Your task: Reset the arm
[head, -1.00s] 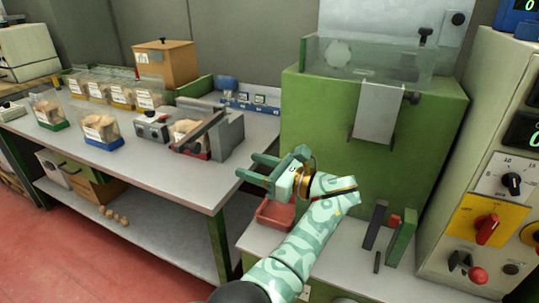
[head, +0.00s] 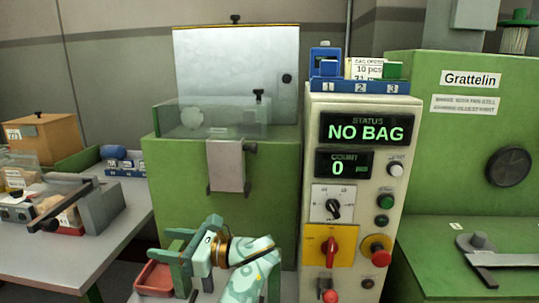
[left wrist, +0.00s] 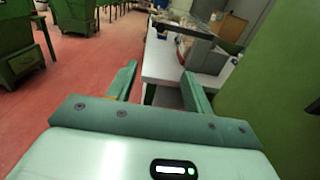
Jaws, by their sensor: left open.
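My left arm, in a pale green pattern, reaches up from the bottom of the head view. Its left gripper (head: 190,238) is open and empty in front of the green machine (head: 165,190), above and beside a red tray (head: 155,279). In the left wrist view the two green fingers (left wrist: 158,82) stand wide apart with nothing between them. They point toward the work table's end (left wrist: 162,58). My right gripper is in neither view.
A control panel (head: 317,150) reading NO BAG and count 0 stands right of the green machine. A grey work table (head: 100,235) with a lever device (head: 100,205) is at the left. Another green machine labelled Grattelin (head: 425,130) stands at the right. Red floor (left wrist: 95,60) is open in the wrist view.

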